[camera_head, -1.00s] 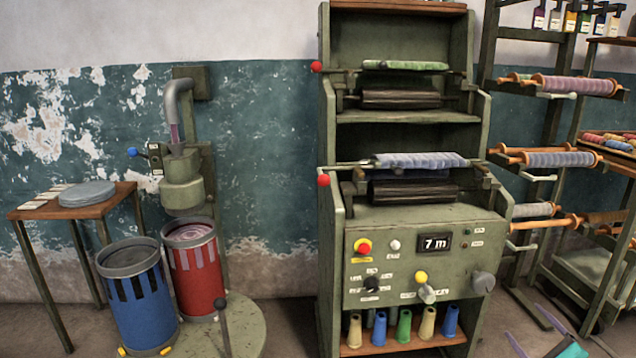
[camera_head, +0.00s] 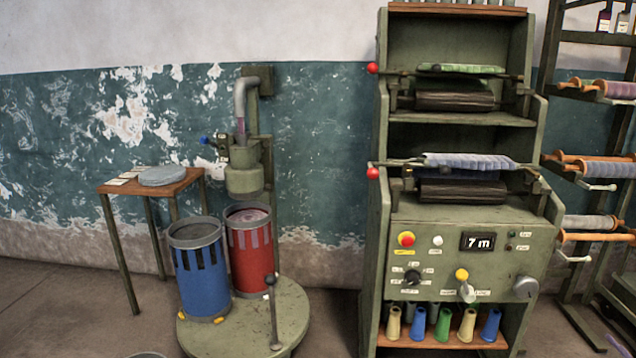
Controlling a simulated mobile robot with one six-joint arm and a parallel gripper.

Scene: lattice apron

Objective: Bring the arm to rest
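My arm and gripper do not show clearly in the head view now, so I cannot see the gripper's pose or whether it holds anything. The green machine (camera_head: 455,226) stands right of centre, with two dark rollers and a display reading 7 m. A blue can (camera_head: 203,280) and a red can (camera_head: 250,262) stand on a round green base (camera_head: 293,300) to the left.
A small wooden table (camera_head: 120,188) with a grey disc (camera_head: 163,176) stands at the left wall. A rack (camera_head: 568,110) with wound spools is at the right edge. Several coloured cones (camera_head: 443,322) stand in the machine's lower shelf. Floor at the lower left is mostly clear.

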